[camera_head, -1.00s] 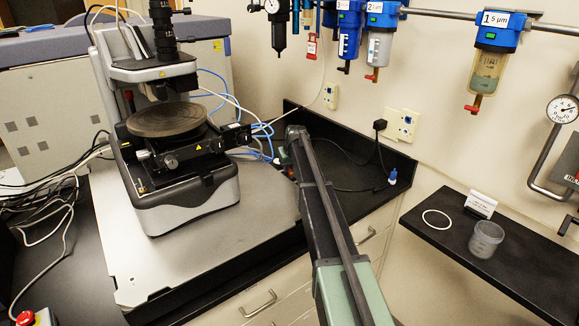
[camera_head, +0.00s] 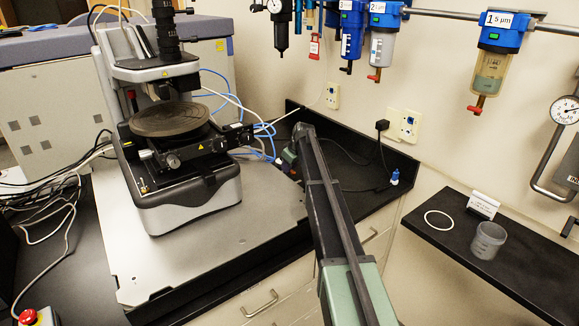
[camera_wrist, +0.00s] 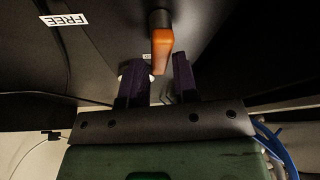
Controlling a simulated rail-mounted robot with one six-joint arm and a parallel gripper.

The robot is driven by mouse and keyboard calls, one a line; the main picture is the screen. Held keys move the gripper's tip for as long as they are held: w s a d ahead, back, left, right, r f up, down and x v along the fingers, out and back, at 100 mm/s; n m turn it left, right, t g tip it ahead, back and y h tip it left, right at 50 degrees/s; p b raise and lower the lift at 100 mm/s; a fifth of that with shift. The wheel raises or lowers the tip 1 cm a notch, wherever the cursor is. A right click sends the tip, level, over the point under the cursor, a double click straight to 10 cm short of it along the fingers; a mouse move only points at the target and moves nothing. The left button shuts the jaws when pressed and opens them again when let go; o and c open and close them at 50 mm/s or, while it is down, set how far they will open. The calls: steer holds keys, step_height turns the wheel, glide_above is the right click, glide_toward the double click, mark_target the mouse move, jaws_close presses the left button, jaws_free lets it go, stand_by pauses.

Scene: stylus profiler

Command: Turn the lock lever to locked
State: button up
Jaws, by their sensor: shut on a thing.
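The lock lever (camera_wrist: 162,45) shows in the wrist view as an orange handle on a dark round pivot, at top centre. It points toward my gripper (camera_wrist: 160,69). My gripper's two dark fingers stand on either side of the lever's end and are shut on it. A white label reading FREE (camera_wrist: 64,20), upside down in this view, is on the dark panel to the left. A second small label beside the lever is mostly hidden. In the head view, my arm reaches behind the bench's right side, and the lever and fingers cannot be made out.
The stylus profiler (camera_head: 190,205) with its round stage (camera_head: 170,119) stands on a grey slab (camera_head: 225,250) left of my arm. Blue cables (camera_wrist: 275,150) pass close to the gripper's right side. A shelf (camera_head: 480,265) holds a cup (camera_head: 487,240) and white ring.

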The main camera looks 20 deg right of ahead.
steer(key=shift+o, duration=0.5)
steer(key=shift+d+n+y, duration=0.2)
steer(key=shift+n+y, duration=0.1)
steer(key=shift+n, duration=0.6)
steer(key=shift+s+a+f, duration=0.1)
steer(key=shift+s, duration=0.05)
steer(key=o, duration=0.8)
steer(key=shift+o, duration=0.2)
steer(key=shift+r+p, duration=0.45)
steer(key=shift+r, duration=0.05)
steer(key=p+v, duration=0.9)
steer(key=shift+d+r, duration=0.2)
steer(key=shift+r, duration=0.2)
